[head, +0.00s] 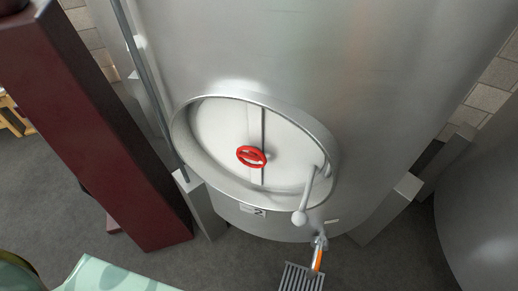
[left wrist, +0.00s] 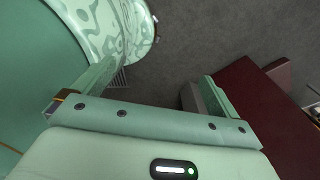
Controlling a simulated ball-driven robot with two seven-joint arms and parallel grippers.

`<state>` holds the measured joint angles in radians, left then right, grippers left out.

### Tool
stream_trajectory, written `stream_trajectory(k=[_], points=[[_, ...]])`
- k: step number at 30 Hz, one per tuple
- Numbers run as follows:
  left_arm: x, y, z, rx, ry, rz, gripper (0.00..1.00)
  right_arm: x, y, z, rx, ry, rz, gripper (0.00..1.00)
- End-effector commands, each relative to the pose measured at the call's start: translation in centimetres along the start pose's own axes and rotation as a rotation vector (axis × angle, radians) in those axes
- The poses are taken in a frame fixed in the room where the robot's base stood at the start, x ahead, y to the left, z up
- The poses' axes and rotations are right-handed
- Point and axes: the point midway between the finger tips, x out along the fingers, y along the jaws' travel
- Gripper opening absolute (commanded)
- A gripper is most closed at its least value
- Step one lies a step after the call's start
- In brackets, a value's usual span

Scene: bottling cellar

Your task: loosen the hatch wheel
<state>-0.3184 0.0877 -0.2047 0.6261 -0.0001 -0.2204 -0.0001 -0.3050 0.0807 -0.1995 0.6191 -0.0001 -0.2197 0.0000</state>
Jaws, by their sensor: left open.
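The red hatch wheel (head: 251,157) sits at the middle of the pale oval hatch door (head: 220,135) on the front of a large steel tank (head: 290,60). A grey lever with a ball end (head: 300,217) hangs at the hatch's lower right. The door looks closed inside its rim. My left gripper (left wrist: 158,75) shows in the left wrist view, its two fingers wide apart with only grey floor between them. It is not on the wheel, which is not in that view. My right gripper is in neither view.
A dark red post (head: 95,125) stands left of the tank; a dark red block (left wrist: 255,100) shows at the right in the left wrist view. Below the hatch are a tap with an orange handle (head: 317,259) and a floor grate (head: 302,278). Another steel tank (head: 485,200) stands right.

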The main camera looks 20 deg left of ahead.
Motion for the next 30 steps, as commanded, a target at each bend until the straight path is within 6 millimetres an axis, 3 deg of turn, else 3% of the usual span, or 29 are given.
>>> stream_trajectory(k=[4, 8, 13, 17, 20, 23, 24, 27, 30], points=[[0.5, -0.3, -2.1, -0.009, 0.062, -0.001, 0.98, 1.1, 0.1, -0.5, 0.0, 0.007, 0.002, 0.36], [0.3, -0.3, -5.2, -0.036, 0.148, 0.007, 0.98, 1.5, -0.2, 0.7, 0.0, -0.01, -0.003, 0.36], [-1.1, -0.3, -11.6, -0.069, 0.333, 0.025, 0.98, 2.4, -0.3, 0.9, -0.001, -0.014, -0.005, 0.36], [-4.1, -0.1, -18.3, -0.088, 0.544, 0.045, 0.98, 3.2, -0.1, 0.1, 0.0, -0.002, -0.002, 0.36], [-8.4, 0.0, -24.4, -0.108, 0.756, 0.058, 0.98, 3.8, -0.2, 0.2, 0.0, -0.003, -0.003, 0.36], [-15.7, -0.1, -31.0, -0.139, 1.025, 0.057, 0.98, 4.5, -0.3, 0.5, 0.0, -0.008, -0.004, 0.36], [-19.2, -0.3, -33.2, -0.157, 1.137, 0.048, 0.98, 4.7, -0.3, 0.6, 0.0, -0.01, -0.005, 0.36], [-27.9, -1.6, -37.0, -0.215, 1.374, -0.002, 0.98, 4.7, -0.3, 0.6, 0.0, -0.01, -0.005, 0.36], [-32.6, -3.1, -38.2, -0.256, 1.488, -0.084, 0.98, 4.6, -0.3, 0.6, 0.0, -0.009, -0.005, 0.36]])
